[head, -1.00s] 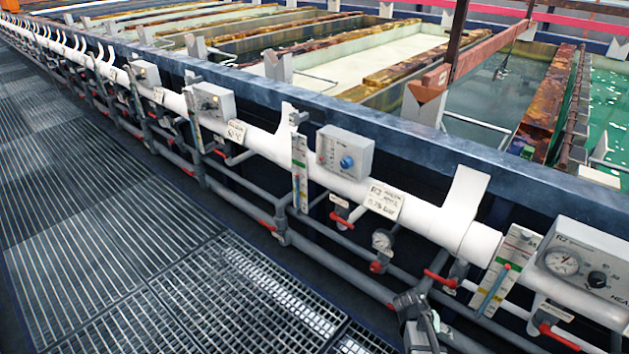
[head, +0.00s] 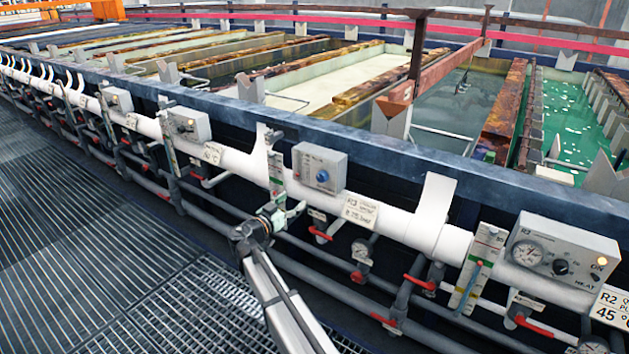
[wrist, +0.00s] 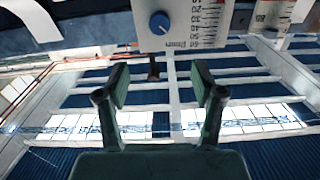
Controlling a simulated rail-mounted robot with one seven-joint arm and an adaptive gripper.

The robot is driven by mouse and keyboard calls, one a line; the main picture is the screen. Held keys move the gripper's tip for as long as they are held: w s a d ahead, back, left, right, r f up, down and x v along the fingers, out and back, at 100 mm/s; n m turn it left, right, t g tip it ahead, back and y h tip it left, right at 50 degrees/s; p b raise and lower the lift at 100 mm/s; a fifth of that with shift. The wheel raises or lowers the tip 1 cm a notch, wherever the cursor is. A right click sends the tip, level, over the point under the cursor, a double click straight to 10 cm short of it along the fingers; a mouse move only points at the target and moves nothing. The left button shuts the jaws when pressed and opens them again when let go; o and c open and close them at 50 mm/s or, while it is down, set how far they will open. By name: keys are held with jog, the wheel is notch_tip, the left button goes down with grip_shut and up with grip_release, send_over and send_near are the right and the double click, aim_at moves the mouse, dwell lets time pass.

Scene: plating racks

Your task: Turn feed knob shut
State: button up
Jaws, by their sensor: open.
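A round blue knob (head: 322,176) sits on the front of a grey control box (head: 318,155) on the white pipe in the head view. My gripper (head: 278,212) is low and to the left of that box, near the lower end of an upright scale gauge (head: 277,175). In the wrist view my gripper (wrist: 160,85) is open, with nothing between its two fingers. A blue knob (wrist: 160,22) shows beyond the fingertips, on a pale panel with scale marks at the top edge. I cannot tell which knob is labelled feed.
Red-handled valves (head: 320,233) and a small round gauge (head: 362,252) hang below the white pipe. Another box with a dial (head: 565,250) stands at right. The tank rim (head: 400,160) runs behind. The grating walkway (head: 90,230) in front is clear.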

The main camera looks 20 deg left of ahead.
aim_at(320, 179)
jog(key=w+d+p, duration=0.1)
jog(key=w, duration=0.4)
jog(key=w+d+p, duration=0.1)
jog(key=w, duration=0.4)
jog(key=w+d+p, duration=0.1)
jog(key=w+p, duration=0.1)
jog(key=w, duration=0.3)
jog(key=shift+w, duration=0.2)
jog(key=shift+w+d, duration=0.15)
jog(key=shift+w, duration=0.5)
jog(key=c, duration=1.1)
